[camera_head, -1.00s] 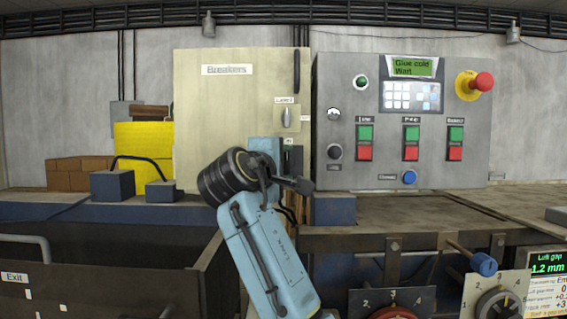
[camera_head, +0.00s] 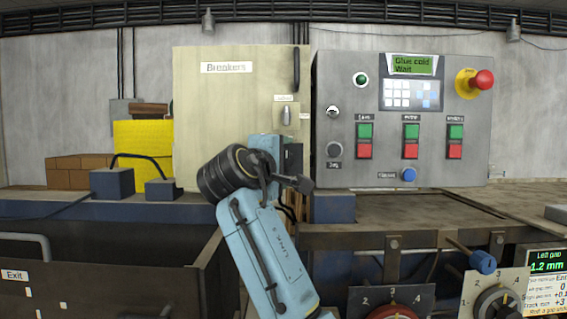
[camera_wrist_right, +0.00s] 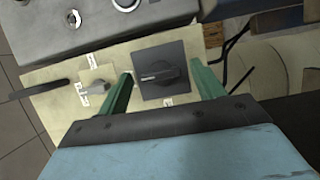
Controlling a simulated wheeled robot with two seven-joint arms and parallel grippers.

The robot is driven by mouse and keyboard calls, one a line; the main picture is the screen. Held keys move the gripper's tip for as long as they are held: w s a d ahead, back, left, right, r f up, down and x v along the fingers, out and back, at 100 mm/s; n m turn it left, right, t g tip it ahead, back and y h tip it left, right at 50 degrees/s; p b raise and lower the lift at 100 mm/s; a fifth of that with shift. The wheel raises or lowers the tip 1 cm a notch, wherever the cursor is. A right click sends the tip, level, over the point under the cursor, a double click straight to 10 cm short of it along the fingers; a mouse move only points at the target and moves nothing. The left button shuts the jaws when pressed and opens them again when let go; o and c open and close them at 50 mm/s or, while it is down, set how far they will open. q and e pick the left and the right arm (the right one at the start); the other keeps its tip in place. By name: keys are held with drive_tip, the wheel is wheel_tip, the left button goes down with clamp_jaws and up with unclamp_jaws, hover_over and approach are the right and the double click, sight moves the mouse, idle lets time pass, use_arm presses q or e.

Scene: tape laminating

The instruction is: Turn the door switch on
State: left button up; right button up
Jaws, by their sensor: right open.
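The pale breaker cabinet (camera_head: 235,115) carries a small grey knob (camera_head: 286,116) near its right edge. Below it is a black switch (camera_head: 293,157), partly hidden by my right gripper (camera_head: 272,150). In the right wrist view, the black rotary switch (camera_wrist_right: 161,76) on its square plate lies between the two green fingers of my right gripper (camera_wrist_right: 161,72). The fingers are apart, one on each side of it, and do not visibly grip it. I cannot read which one is labelled door. My left gripper is not in view.
A grey control panel (camera_head: 345,80) with buttons and a red emergency knob (camera_head: 482,82) stands to the right of the cabinet. A long dark handle (camera_wrist_right: 35,90) juts from the cabinet in the wrist view. Dark cables (camera_wrist_right: 238,60) hang right of the fingers.

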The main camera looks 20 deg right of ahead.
drive_tip(key=b+v, duration=0.4)
drive_tip(key=v, duration=0.9)
drive_tip(key=shift+s, duration=0.2)
